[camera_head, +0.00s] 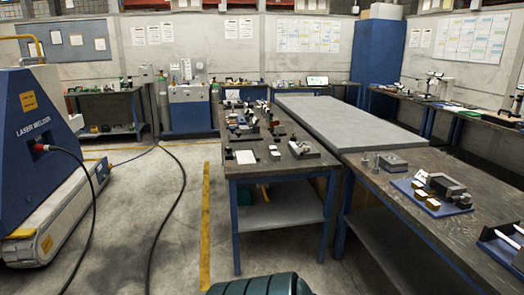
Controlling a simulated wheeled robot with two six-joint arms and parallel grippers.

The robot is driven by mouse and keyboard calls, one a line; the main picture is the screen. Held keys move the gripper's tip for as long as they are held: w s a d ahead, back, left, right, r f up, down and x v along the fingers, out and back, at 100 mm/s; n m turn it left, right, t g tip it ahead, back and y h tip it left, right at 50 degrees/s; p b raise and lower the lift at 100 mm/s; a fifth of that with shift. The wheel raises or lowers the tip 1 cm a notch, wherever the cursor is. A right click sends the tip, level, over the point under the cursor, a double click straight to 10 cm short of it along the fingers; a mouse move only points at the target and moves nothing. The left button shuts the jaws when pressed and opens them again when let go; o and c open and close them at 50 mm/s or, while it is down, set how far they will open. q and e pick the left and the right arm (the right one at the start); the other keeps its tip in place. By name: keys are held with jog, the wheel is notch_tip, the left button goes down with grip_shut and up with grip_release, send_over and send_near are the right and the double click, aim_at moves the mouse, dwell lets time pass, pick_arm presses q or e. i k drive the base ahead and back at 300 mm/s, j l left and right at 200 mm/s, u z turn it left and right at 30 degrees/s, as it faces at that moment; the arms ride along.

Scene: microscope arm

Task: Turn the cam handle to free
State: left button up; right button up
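Neither of my grippers shows in the head view. I cannot make out a cam handle or tell which item carries one. Several small dark devices, too small to identify, stand along the narrow middle bench (250,172). A dark device with a raised part (302,148) sits near that bench's right edge. On the right bench (410,222), a grey block-shaped device (447,186) sits on a blue plate with small pale and yellowish blocks beside it. Microscope-like instruments (430,84) stand on the back right bench, too far to see detail.
A blue and white laser welder (32,140) stands at left. Dark cables (172,160) cross the floor beside a yellow line (206,215). Open floor lies left of the middle bench. A teal ribbed shape (255,285) shows at the bottom edge.

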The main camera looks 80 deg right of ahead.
aim_at(307, 148)
jog(key=l+z, duration=0.6)
jog(key=z, duration=0.25)
jog(key=i+l+z, duration=0.1)
jog(key=l+z, duration=0.3)
jog(key=i+l+z, duration=0.1)
jog(key=z, duration=0.3)
jog(key=i+l+z, duration=0.15)
jog(key=z, duration=0.3)
jog(key=i+l+z, duration=0.15)
jog(key=i+l, duration=0.35)
jog(key=i+l+z, duration=0.1)
jog(key=i+l, duration=0.35)
jog(key=i+l+z, duration=0.15)
jog(key=i+l, duration=0.25)
jog(key=i, duration=0.25)
jog(key=z, duration=0.75)
